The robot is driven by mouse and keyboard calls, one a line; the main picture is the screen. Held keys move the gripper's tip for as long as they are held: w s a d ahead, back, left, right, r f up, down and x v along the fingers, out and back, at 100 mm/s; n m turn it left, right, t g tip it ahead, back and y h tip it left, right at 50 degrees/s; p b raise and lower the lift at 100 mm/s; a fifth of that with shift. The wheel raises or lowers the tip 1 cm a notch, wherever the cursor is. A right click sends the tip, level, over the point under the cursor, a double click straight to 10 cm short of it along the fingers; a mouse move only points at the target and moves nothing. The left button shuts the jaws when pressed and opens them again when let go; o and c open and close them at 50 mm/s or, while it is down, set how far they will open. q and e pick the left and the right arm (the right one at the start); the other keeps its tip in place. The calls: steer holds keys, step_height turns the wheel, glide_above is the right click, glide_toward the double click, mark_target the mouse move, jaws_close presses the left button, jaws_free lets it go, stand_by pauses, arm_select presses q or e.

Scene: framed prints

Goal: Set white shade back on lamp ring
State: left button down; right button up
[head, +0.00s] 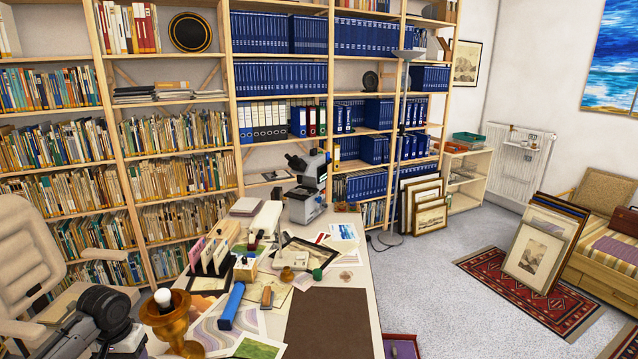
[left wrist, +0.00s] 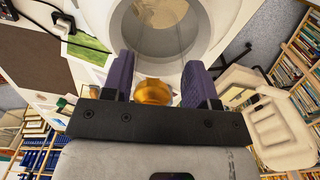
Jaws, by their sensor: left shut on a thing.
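The lamp (head: 175,322) stands at the near left of the desk in the head view, brass-coloured, with a bare white bulb (head: 163,297) on top. The white shade (left wrist: 225,25) fills the top of the left wrist view as a wide pale ring with a grey round opening. My left gripper (left wrist: 159,66) is shut on the shade, its two purple fingers beside the ring's near edge. An amber piece (left wrist: 152,92) shows between the fingers; I cannot tell if it belongs to the lamp. The lamp ring cannot be made out. My right gripper is not in view.
The desk holds a blue box (head: 231,307), a card rack (head: 212,265), a microscope (head: 308,187) and a dark brown mat (head: 327,318). An office chair (head: 30,250) stands at the left. Bookshelves line the back. Grey floor is open right of the desk.

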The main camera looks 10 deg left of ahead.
arm_select(q)
steer(key=shift+s+d+r+n, duration=0.1)
steer(key=shift+s+n, duration=0.1)
steer(key=shift+n, duration=0.7)
steer(key=shift+s+d+r+n, duration=0.1)
steer(key=shift+d+n, duration=0.2)
steer(key=s+d+r+m, duration=0.2)
steer(key=s+d, duration=0.1)
steer(key=d, duration=0.6)
steer(key=s+d+r+m, duration=0.1)
steer(key=s+d+r, duration=0.15)
steer(key=d, duration=0.65)
steer(key=s+d+r+m, duration=0.1)
steer(key=s+d+m, duration=0.15)
steer(key=d, duration=0.75)
steer(key=s+r+p, duration=0.4)
steer(key=r+p, duration=1.1)
steer(key=s+r+p, duration=0.4)
steer(key=r+p, duration=1.1)
steer(key=r, duration=0.1)
steer(key=shift+d+p, duration=0.4)
steer(key=shift+d, duration=0.05)
steer(key=shift+n, duration=0.25)
